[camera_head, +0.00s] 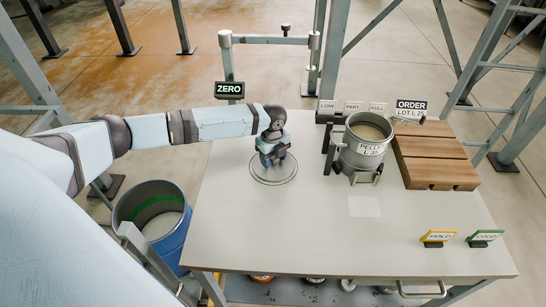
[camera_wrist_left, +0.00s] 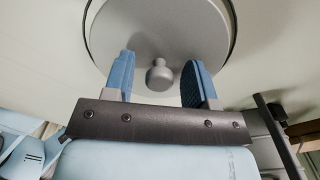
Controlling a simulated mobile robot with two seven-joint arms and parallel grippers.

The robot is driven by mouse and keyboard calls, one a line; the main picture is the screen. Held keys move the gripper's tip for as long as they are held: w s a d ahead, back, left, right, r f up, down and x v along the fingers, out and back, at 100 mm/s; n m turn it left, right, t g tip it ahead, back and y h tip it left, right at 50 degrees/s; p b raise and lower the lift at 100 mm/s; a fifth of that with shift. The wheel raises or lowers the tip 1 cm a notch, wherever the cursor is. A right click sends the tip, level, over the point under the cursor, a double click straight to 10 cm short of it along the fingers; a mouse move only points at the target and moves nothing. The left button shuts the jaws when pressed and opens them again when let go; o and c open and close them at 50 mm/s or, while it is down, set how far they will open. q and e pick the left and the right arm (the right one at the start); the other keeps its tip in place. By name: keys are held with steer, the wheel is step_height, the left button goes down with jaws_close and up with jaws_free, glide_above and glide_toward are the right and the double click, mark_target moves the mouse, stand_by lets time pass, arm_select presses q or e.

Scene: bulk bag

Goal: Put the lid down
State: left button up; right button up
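The lid (camera_head: 287,175) is a grey round disc lying flat on the table, inside a thin dark ring marking. In the left wrist view the lid (camera_wrist_left: 200,30) fills the top middle, with its small round knob (camera_wrist_left: 159,75) facing me. My left gripper (camera_head: 272,160) is above the lid, pointing down and hiding part of it. In the left wrist view my left gripper (camera_wrist_left: 160,72) has two blue fingers spread apart, one on each side of the knob, with clear gaps. My right gripper is not in view.
A metal pot (camera_head: 367,145) labelled PELLET stands right of the lid, beside brown wooden slats (camera_head: 430,155). A ZERO display (camera_head: 229,90) hangs from a stand at the back edge. HOLD (camera_head: 440,237) and GOOD (camera_head: 485,237) signs stand front right. A blue drum (camera_head: 170,245) is left of the table.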

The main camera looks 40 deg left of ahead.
arm_select(q)
step_height(320, 180, up, 12)
steer(key=shift+r+p, duration=0.15)
steer(key=shift+p, duration=0.15)
stand_by(0.6)
